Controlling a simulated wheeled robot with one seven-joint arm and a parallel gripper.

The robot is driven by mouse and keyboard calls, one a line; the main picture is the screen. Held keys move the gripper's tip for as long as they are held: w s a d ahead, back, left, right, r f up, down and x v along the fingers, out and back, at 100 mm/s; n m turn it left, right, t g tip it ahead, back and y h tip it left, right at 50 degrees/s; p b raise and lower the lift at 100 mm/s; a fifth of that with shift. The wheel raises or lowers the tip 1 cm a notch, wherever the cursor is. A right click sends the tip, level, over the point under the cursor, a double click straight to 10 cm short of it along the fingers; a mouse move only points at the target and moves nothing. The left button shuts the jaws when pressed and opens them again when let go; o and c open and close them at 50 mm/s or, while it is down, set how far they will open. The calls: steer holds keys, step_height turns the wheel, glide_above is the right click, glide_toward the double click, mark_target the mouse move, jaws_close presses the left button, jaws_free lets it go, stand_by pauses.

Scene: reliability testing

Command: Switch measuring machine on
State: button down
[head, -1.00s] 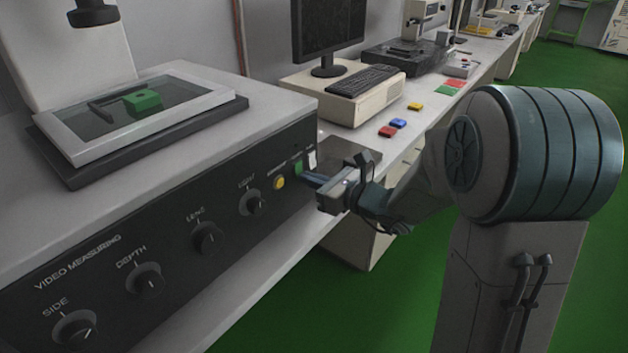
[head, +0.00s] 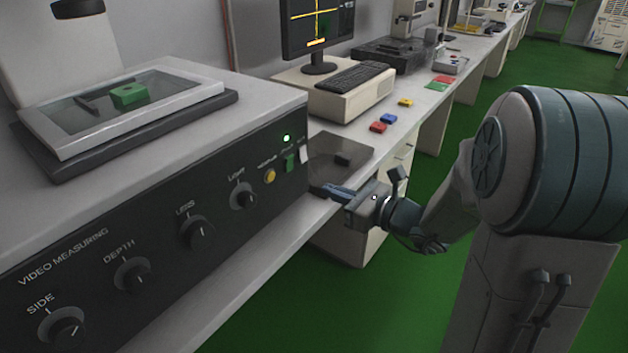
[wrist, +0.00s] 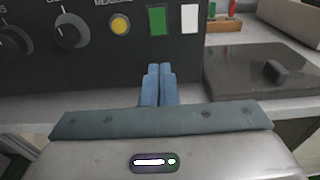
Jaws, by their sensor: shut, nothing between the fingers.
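The video measuring machine (head: 150,240) has a dark front panel with several knobs and a yellow button (head: 270,176). Its green switch (head: 290,163) is near the panel's right end and also shows in the wrist view (wrist: 158,21). A small green light (head: 286,138) glows above the switch. The monitor (head: 318,22) shows a yellow cross on its screen. My gripper (head: 332,189) is to the right of the switch, in front of the panel and apart from it. In the wrist view its blue fingers (wrist: 158,85) are together and empty, below the switch.
A dark plate (head: 338,163) with a small block lies on the bench right of the machine. A keyboard (head: 352,76) rests on a beige computer case, with red, blue and yellow pieces nearby.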

steer(key=shift+f+v, duration=0.2)
steer(key=shift+v, duration=0.65)
steer(key=shift+f+v, duration=0.15)
steer(key=shift+v, duration=0.75)
steer(key=shift+f+v, duration=0.2)
steer(key=shift+v, duration=0.65)
